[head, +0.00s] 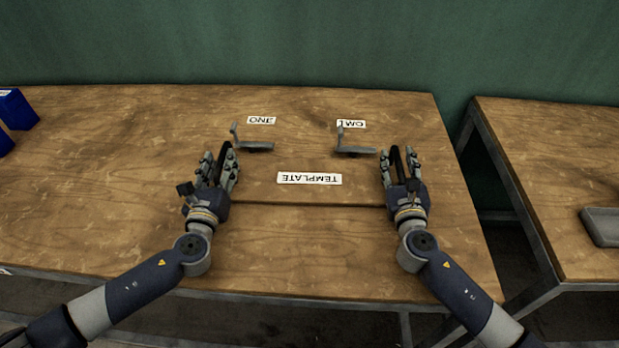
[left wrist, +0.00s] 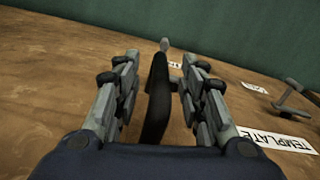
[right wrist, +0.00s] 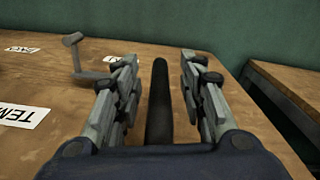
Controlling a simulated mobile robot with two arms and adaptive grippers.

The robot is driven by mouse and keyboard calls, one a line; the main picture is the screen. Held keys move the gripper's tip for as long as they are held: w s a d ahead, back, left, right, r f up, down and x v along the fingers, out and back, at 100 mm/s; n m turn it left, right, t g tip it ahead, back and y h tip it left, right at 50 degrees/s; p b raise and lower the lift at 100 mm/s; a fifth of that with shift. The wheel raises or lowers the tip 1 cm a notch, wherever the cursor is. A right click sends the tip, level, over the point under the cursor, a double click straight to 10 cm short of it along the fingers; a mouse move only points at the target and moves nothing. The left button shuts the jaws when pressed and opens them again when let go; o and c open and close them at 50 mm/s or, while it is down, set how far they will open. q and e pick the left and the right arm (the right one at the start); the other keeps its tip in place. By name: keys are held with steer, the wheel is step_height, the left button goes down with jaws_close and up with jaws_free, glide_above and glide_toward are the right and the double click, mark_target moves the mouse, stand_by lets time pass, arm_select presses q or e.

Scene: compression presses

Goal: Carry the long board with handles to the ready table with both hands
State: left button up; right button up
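A wooden board (head: 300,190) with a white TEMPLATE label seems to lie flat on the wooden table (head: 330,265); a dark edge runs along its front. Its outline is hard to tell from the tabletop. A black handle (head: 222,160) stands at its left end and another black handle (head: 395,158) at its right end. My left gripper (head: 219,172) is open around the left handle, which shows between the fingers in the left wrist view (left wrist: 157,100). My right gripper (head: 401,170) is open around the right handle, also between the fingers in the right wrist view (right wrist: 159,105). Gaps show beside both handles.
Two grey metal brackets (head: 253,145) (head: 354,149) stand behind the label, near smaller ONE and TWO labels. Blue bins (head: 17,110) sit at the far left. A second wooden table (head: 560,150) with a grey tray (head: 605,226) stands right, across a gap. A green wall is behind.

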arm_select(q)
jaws_close()
arm_select(e)
jaws_close()
arm_select(q)
steer(key=shift+r, duration=0.15)
arm_select(e)
steer(key=shift+r, duration=0.15)
